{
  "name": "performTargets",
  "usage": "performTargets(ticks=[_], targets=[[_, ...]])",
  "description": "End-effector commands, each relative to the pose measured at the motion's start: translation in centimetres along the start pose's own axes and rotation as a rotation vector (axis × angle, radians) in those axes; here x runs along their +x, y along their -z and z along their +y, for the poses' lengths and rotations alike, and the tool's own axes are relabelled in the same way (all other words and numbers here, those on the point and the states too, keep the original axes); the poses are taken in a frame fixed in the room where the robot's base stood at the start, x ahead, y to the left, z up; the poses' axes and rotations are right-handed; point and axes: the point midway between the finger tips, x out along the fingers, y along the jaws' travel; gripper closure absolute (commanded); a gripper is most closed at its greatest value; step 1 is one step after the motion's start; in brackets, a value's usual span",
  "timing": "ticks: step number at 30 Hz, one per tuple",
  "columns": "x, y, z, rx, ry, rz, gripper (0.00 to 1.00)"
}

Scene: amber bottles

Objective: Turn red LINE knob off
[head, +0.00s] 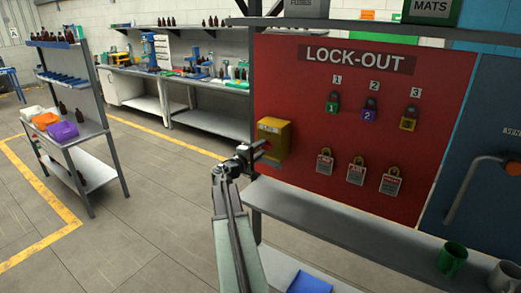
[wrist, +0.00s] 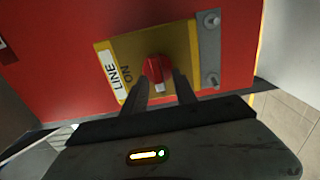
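The red LINE knob (wrist: 155,68) sits on a yellow plate (wrist: 110,62) with a white "LINE" label and "ON" printed beside the knob. The knob has a pale mark at its lower end in the wrist view. In the head view the yellow box (head: 274,128) is on the left edge of the red lock-out board, and the knob is a small red spot mostly behind my gripper (head: 262,149). In the wrist view my gripper (wrist: 160,85) is open, its two fingers on either side of the knob's lower part. I cannot tell whether they touch it.
The red lock-out board (head: 300,90) carries several padlocks and tags right of the box. A grey shelf (head: 340,205) runs below, with a green mug (head: 452,257) at its right. A bottle cart (head: 85,130) stands left. The floor between is free.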

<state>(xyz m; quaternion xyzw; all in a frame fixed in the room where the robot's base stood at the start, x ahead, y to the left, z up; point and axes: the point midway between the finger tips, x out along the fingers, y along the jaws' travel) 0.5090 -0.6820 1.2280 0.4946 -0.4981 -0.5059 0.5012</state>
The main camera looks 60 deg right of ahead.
Motion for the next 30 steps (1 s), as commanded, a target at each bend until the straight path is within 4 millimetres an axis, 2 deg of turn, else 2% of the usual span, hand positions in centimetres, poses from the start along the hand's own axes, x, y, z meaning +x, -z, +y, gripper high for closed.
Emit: performTargets(ticks=[5, 12, 15, 30], targets=[[-1.5, -0.1, 0.0, 0.0, 0.0, 0.001, 0.66], [-6.2, -0.2, 0.0, 0.0, 0.001, 0.002, 0.66], [-7.5, -0.1, -0.1, 0.0, 0.001, 0.002, 0.66], [-7.8, 0.1, -0.1, 0.0, 0.001, 0.001, 0.66]])
